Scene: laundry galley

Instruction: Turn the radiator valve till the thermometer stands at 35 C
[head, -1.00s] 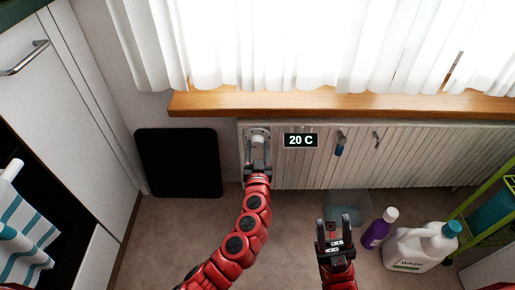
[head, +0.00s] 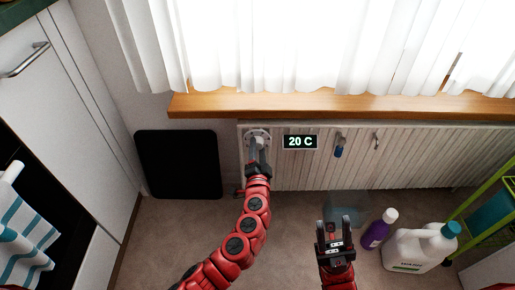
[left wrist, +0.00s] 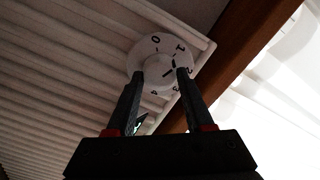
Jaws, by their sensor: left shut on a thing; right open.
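The radiator valve (head: 257,133) is a round white knob at the left end of the radiator (head: 300,170). In the left wrist view the valve (left wrist: 158,52) shows dark numbers around its face. My left gripper (head: 257,148) is shut on the valve, with one finger on each side; its fingers also show in the left wrist view (left wrist: 160,82). The thermometer (head: 300,142) is a black display on the radiator and reads 20 C. My right gripper (head: 334,228) is open and empty above the floor, below the radiator.
A wooden sill (head: 330,104) runs above the radiator. A black panel (head: 178,163) stands left of the valve. A purple bottle (head: 377,232), a white jug (head: 415,250) and a clear bin (head: 345,208) stand on the floor near my right gripper. A green rack (head: 480,200) is at right.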

